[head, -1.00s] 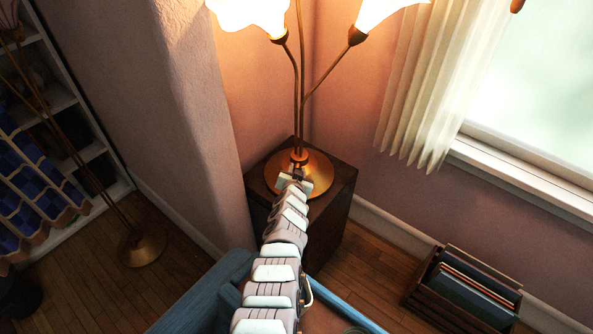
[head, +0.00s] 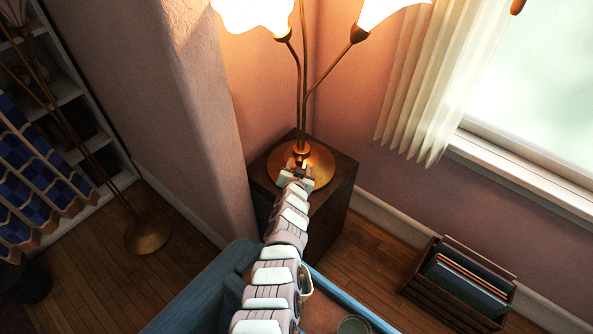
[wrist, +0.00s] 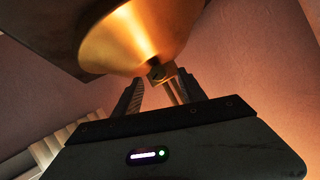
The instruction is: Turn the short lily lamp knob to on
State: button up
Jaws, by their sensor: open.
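The short lily lamp stands on a dark wooden side table (head: 333,193) in the corner. Its round brass base (head: 320,160) carries thin curved stems and glowing white shades (head: 255,12). My gripper (head: 299,165) is open at the near side of the base in the head view. In the wrist view, the brass base (wrist: 128,40) fills the top. A small brass fitting (wrist: 157,72), which looks like the knob, shows between the tips of my open gripper (wrist: 160,78). I cannot tell whether a finger touches it, nor which way the knob is set.
A wall edge (head: 205,120) stands close left of the side table. A blue chair arm (head: 200,290) lies below my arm. A crate of records (head: 462,282) sits on the floor at right. A floor lamp base (head: 148,236) stands at left.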

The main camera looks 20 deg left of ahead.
jog(key=p+v, duration=0.8)
jog(key=shift+p, duration=0.35)
jog(key=shift+f, duration=0.1)
